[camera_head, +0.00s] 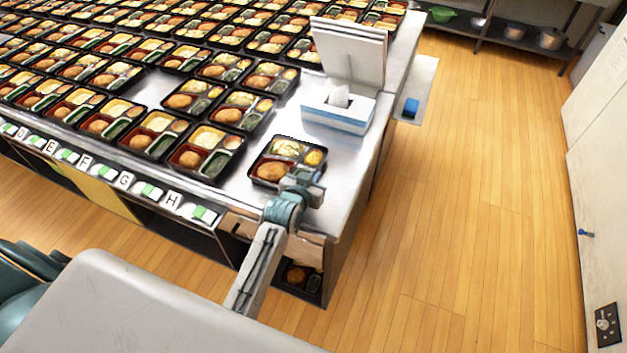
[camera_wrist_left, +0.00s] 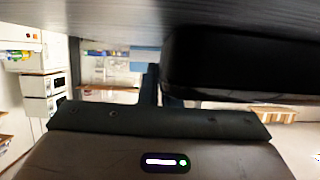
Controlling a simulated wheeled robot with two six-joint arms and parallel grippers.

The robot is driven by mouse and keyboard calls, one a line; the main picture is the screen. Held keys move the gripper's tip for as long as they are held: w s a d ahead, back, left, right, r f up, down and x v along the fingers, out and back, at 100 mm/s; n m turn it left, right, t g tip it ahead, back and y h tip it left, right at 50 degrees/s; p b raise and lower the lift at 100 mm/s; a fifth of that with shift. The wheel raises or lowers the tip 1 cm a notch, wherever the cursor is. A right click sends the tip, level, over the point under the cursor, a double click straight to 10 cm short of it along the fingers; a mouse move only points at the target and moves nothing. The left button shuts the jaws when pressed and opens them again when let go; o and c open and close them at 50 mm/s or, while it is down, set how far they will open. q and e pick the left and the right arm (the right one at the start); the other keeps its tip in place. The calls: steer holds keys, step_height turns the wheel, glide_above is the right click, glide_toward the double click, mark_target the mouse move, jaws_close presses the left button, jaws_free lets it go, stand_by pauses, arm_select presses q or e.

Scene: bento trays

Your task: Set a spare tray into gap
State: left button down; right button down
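A black bento tray (camera_head: 253,172) with food in its compartments is at the front right corner of the steel counter, apart from the rows. My left gripper (camera_head: 303,183) is at its near right edge. In the left wrist view, a black tray side (camera_wrist_left: 235,65) fills the upper right, close to the gripper (camera_wrist_left: 155,85). I cannot tell whether the fingers are closed on its rim, or whether it rests on the counter. A bare gap (camera_head: 146,88) shows among the rows of similar trays. My right gripper is not in view.
A white and blue tissue box (camera_head: 336,112) and an upright panel (camera_head: 350,55) stand behind the tray. Lettered labels (camera_head: 127,180) line the counter's front edge. Another tray (camera_head: 297,276) is on a shelf below. Bare steel (camera_head: 268,128) lies between the rows and box.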

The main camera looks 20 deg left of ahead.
arm_select(q)
steer(key=shift+r, duration=0.1)
steer(key=c, duration=2.1)
jaws_free()
steer(key=shift+s, duration=0.1)
steer(key=o, duration=0.5)
steer(key=shift+c, duration=0.2)
